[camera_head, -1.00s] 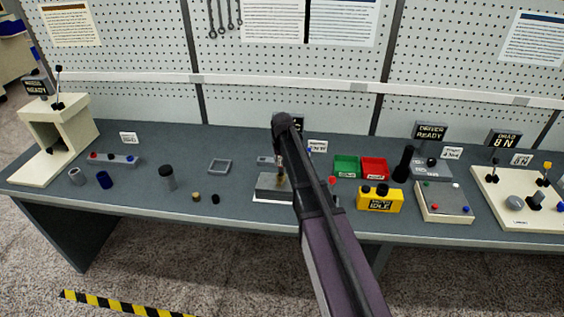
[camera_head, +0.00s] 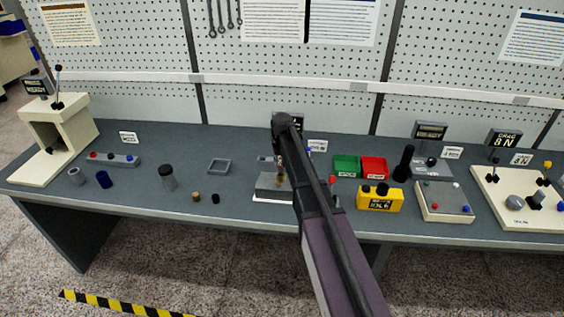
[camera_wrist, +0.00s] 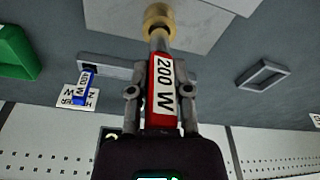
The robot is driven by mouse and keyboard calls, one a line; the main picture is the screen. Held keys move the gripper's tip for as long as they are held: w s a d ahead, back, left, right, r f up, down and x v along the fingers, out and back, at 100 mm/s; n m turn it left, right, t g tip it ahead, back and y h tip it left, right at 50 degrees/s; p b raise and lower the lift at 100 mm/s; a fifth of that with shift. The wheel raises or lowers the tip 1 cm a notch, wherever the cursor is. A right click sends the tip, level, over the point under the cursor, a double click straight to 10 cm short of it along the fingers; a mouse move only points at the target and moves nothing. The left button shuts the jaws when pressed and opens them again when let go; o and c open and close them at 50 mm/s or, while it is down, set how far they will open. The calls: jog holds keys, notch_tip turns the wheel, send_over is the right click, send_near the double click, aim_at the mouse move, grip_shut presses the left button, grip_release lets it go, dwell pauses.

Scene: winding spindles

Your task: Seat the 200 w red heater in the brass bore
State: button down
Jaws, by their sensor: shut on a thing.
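The red heater (camera_wrist: 163,85) carries a white "200 W" label and has a grey metal rod. My gripper (camera_wrist: 161,92) is shut on it, one finger on each side of its body. In the wrist view the rod points at the brass bore (camera_wrist: 159,17), and its end meets the brass ring. I cannot tell how deep it sits. In the head view the grey block (camera_head: 268,187) is under my gripper (camera_head: 281,160), and my arm hides part of it.
A blue heater (camera_wrist: 84,84) stands at a grey holder left of mine in the wrist view. Green (camera_head: 346,166) and red (camera_head: 374,168) trays and a yellow box (camera_head: 380,199) stand to the right. An empty square tray (camera_head: 219,166) lies left, with free bench around it.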

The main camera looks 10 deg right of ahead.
aim_at(281, 167)
jog(key=shift+f+b, duration=1.65)
jog(key=shift+f, duration=0.05)
dwell(3.1)
jog(key=shift+c, duration=2.4)
grip_release()
jog(key=shift+r, duration=0.1)
